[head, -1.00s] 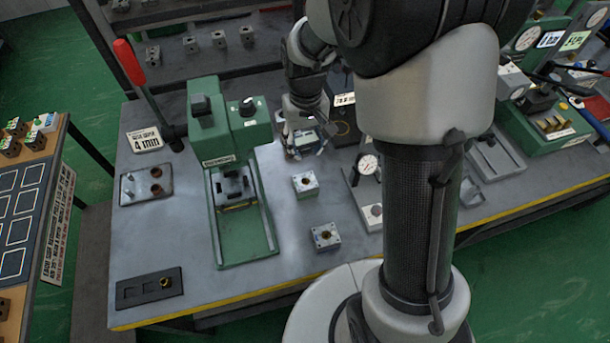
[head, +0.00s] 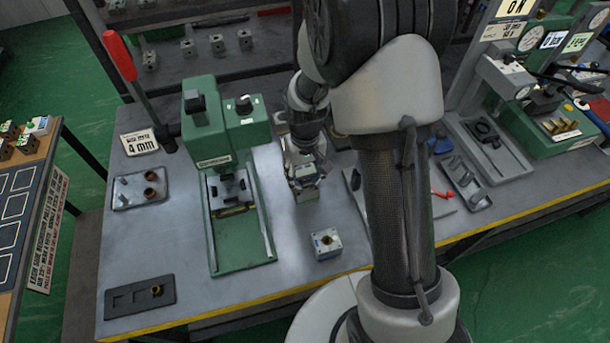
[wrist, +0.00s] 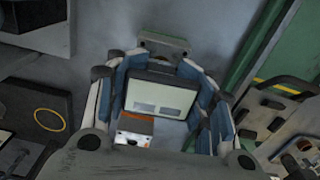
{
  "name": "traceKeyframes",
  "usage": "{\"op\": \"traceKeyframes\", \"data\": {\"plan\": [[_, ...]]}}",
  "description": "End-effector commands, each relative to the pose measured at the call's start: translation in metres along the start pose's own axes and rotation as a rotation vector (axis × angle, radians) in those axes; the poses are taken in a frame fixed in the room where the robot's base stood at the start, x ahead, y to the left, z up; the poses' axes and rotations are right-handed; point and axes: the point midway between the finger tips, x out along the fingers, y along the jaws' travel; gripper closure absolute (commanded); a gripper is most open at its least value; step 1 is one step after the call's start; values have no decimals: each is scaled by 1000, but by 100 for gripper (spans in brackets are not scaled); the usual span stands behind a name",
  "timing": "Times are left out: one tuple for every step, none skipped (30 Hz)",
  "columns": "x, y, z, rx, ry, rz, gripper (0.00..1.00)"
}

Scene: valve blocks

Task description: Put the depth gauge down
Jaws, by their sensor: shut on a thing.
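My gripper (head: 304,178) points down over the bench, right of the green press. In the wrist view its blue-padded fingers (wrist: 165,100) are closed around the depth gauge (wrist: 160,95), a dark-edged grey body with a pale display. In the head view the gauge (head: 304,172) is small and partly covered by the fingers. A metal valve block (head: 308,196) shows just under the gripper, mostly hidden; I cannot tell whether the gauge touches it. A second valve block (head: 326,243) with a brass-coloured bore stands clear, nearer the front edge.
The green press (head: 225,170) with a red-handled lever stands close on the left. A tray with bushings (head: 140,188) and a dark slotted plate (head: 140,296) lie farther left. A grey tray (head: 466,183) is to the right, past my arm. Bare bench surrounds the second block.

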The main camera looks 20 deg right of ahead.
Motion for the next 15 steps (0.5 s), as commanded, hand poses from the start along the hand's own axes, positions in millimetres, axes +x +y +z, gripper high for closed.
{"op": "traceKeyframes", "data": {"plan": [[0,0,0,0,0,0,88],[0,0,0,0,0,0,88],[1,0,0,0,0,0,88],[3,0,0,0,0,0,88],[4,0,0,0,0,0,88],[5,0,0,0,0,0,88],[6,0,0,0,-1,0,88],[7,0,0,0,-1,0,88],[8,0,0,0,-1,0,88],[8,0,0,0,-1,0,56],[8,0,0,0,-1,0,54],[8,0,0,0,-1,0,51],[7,0,0,0,-1,0,49],[7,0,0,0,-1,0,47],[7,0,0,0,-1,0,44]]}}
